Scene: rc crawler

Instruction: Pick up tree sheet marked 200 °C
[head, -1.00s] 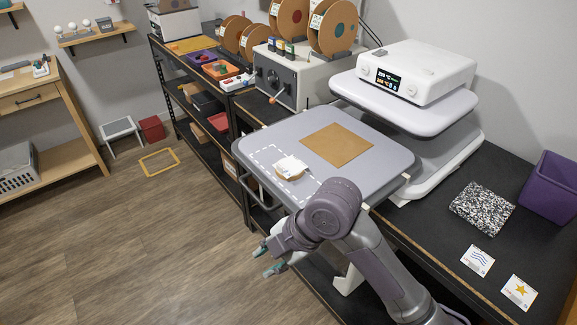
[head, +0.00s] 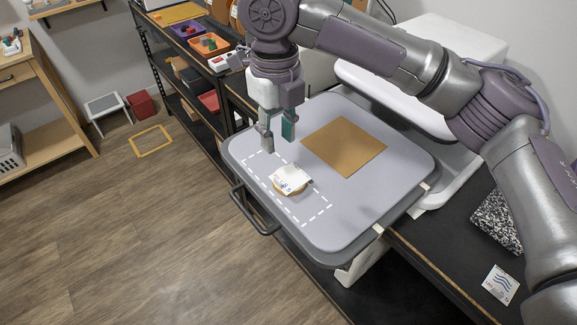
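A small white printed sheet (head: 289,179) lies on a round tan piece (head: 292,192) inside the dashed outline on the grey press plate (head: 385,205). Its print is too small for me to tell a tree or 200 °C. My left gripper is out of view.
A brown square pad (head: 343,147) lies on the plate beside the dashed outline. The white press head (head: 400,110) is behind, partly hidden by my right arm. A black handle (head: 254,214) sticks out in front. A speckled block (head: 497,222) is at right.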

